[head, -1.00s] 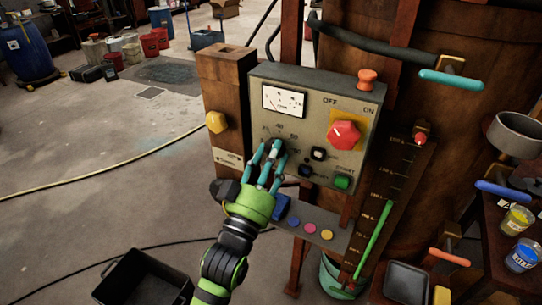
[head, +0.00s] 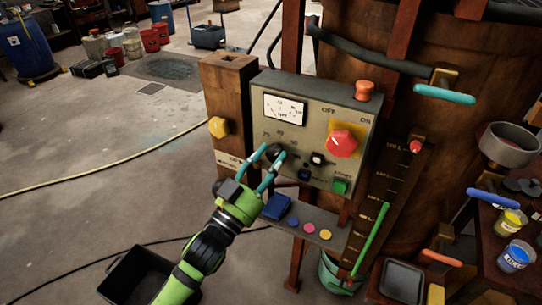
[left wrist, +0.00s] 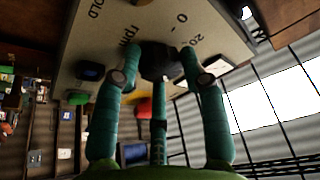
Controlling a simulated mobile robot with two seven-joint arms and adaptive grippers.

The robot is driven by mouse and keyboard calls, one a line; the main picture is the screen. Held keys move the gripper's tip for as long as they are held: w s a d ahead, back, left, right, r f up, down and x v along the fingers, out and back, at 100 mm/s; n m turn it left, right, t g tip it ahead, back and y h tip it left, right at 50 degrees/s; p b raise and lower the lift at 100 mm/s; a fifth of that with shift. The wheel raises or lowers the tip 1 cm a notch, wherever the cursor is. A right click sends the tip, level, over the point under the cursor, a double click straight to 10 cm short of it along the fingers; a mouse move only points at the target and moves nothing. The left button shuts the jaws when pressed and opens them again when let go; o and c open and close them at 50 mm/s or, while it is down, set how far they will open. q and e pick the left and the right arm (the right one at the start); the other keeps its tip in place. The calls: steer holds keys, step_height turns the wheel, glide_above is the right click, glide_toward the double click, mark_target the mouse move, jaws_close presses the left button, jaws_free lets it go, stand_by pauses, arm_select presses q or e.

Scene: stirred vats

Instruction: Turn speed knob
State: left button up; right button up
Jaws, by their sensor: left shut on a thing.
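The knob's exact pointer setting cannot be read. My right gripper is not in view.
A yellow knob (head: 218,127) is on the wooden post. A ledge (head: 315,222) holds coloured discs below.

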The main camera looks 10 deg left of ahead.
arm_select(q)
steer(key=shift+a+r+m+g+h+p, duration=0.15)
steer(key=shift+m+g+h+p, duration=0.15)
steer(key=shift+m, duration=0.45)
steer(key=shift+d+r+m+g+h+p, duration=0.1)
steer(key=shift+r+m+g+h+p, duration=0.2)
steer(key=shift+m, duration=0.5)
steer(key=shift+a+r+m+g+h+p, duration=0.1)
steer(key=shift+m+h+p, duration=0.25)
steer(key=shift+m, duration=0.4)
steer(key=o, duration=1.1)
steer(key=shift+f, duration=0.2)
steer(key=shift+f, duration=0.15)
steer(key=shift+s+a+f, duration=0.1)
steer(key=shift+s+f, duration=0.05)
steer(key=shift+s, duration=0.05)
steer(key=v, duration=1.1)
steer(key=shift+s+a+r, duration=0.15)
steer(key=shift+s+r, duration=0.05)
steer(key=shift+r, duration=0.05)
